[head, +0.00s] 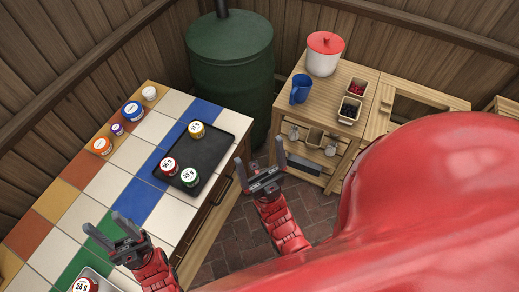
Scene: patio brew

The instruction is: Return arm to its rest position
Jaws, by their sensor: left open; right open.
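My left gripper (118,240) is open and empty over the front part of the tiled counter (165,105), above the green and white tiles. My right gripper (262,172) is open and empty over the gap between the tiled counter and the wooden shelf unit. It is just right of a black tray (212,157) on the counter and apart from it. The tray holds a yellow-labelled tin (197,129), a red tin (168,165) and a green tin (190,177). Part of my own red body covers the lower right of the view.
Several small jars, one orange (102,146) and one blue (132,110), stand along the counter's back edge. A pale tray (108,283) with a red tin sits at the lower left. A wooden shelf unit (322,103) bears a blue jug (301,89) and a red-lidded pot (323,58). A green barrel (230,70) stands behind.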

